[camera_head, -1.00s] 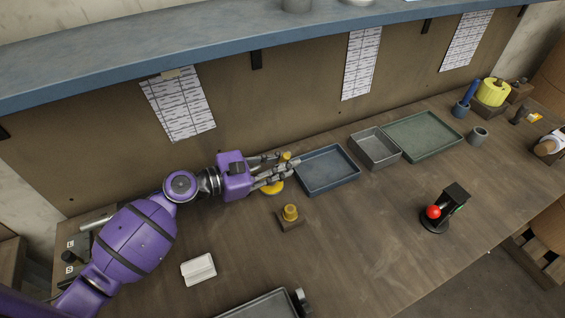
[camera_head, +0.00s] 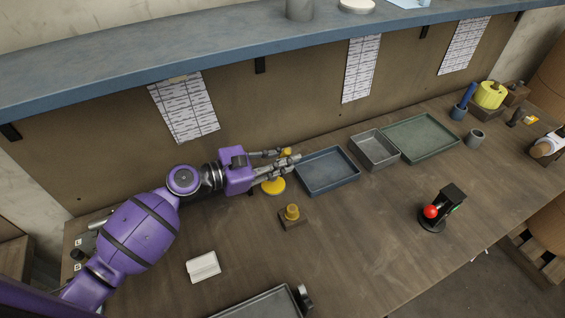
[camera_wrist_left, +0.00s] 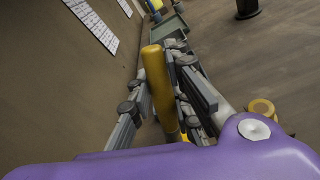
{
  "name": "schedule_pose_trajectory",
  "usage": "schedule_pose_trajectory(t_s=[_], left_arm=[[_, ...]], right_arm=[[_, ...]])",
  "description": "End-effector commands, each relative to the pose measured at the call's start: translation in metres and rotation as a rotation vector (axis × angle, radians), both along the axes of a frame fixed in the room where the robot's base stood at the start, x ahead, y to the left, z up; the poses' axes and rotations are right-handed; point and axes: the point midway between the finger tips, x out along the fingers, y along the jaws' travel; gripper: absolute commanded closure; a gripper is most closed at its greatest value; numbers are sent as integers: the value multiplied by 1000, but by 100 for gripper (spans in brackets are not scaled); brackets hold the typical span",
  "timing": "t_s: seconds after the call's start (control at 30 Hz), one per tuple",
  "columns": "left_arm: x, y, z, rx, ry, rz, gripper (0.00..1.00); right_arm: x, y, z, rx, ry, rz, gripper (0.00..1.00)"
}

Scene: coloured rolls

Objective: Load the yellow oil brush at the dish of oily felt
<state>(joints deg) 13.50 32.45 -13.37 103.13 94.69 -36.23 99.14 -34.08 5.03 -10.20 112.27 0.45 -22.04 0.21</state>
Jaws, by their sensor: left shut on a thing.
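My left gripper (camera_head: 287,158) is shut on the upright yellow oil brush (camera_head: 286,151), whose top shows between the fingers. In the left wrist view the brush handle (camera_wrist_left: 160,85) stands between the two fingers. A round yellow disc (camera_head: 274,187) shows just below the fingers, likely the dish of oily felt. The gripper covers part of it, and I cannot tell whether the brush touches it. My right gripper is not in view.
A wooden block with a yellow piece (camera_head: 292,212) stands in front of the gripper. A blue tray (camera_head: 327,187) lies close to the right, then a grey tray (camera_head: 375,165) and a green tray (camera_head: 420,155). The wall is close behind.

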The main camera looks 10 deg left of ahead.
Motion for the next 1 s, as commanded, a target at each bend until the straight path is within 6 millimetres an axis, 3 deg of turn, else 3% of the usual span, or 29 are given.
schedule_pose_trajectory(t_s=[0.1,0.6,1.0], left_arm=[[1,-1,12,-1,-7,-1,100],[0,-1,43,-1,-5,-3,100],[0,-1,51,-2,-5,-2,100]], right_arm=[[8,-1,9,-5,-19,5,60],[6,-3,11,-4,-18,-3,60],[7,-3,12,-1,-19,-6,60]])
